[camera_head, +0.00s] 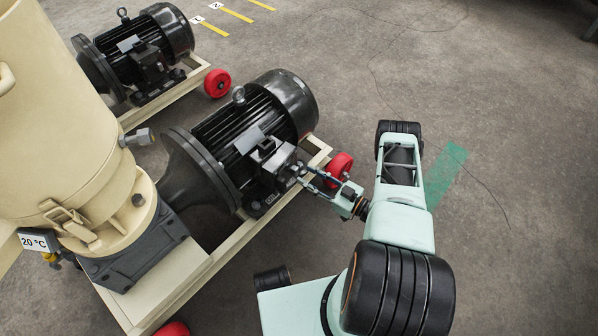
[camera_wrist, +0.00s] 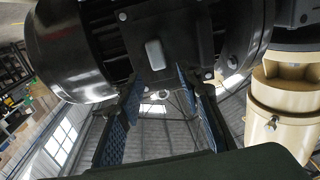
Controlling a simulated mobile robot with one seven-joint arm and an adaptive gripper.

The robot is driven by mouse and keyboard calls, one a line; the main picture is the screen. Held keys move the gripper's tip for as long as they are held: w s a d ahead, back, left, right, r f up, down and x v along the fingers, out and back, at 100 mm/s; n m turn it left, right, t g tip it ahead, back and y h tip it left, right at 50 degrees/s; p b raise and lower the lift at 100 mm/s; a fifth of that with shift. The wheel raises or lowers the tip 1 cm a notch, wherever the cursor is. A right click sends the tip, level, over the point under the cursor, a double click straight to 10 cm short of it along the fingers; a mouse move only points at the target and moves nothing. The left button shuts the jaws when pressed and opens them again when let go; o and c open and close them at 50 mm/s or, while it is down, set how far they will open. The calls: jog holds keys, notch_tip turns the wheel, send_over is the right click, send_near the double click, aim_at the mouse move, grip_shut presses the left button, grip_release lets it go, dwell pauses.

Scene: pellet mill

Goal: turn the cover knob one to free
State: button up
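A black motor (camera_head: 250,130) with a terminal box (camera_head: 272,158) on its side stands on a cream frame. The box cover also shows close up in the wrist view (camera_wrist: 185,30), with a small light grey rounded piece (camera_wrist: 155,54) on it. I cannot tell whether that piece is cover knob one. My gripper (camera_head: 303,176) reaches the box from the right. Whether the fingertips touch the box is unclear.
The cream mill body (camera_head: 70,120) stands at the left, with a grey knob-like fitting (camera_head: 137,138). A second black motor (camera_head: 140,50) stands behind. Red wheels (camera_head: 340,166) carry the frame. Open concrete floor lies to the right, with a green floor mark (camera_head: 446,172).

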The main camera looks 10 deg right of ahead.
aim_at(297, 170)
jog(key=shift+b+x, duration=0.3)
jog(key=shift+x, duration=1.9)
jog(key=shift+c, duration=0.3)
grip_shut()
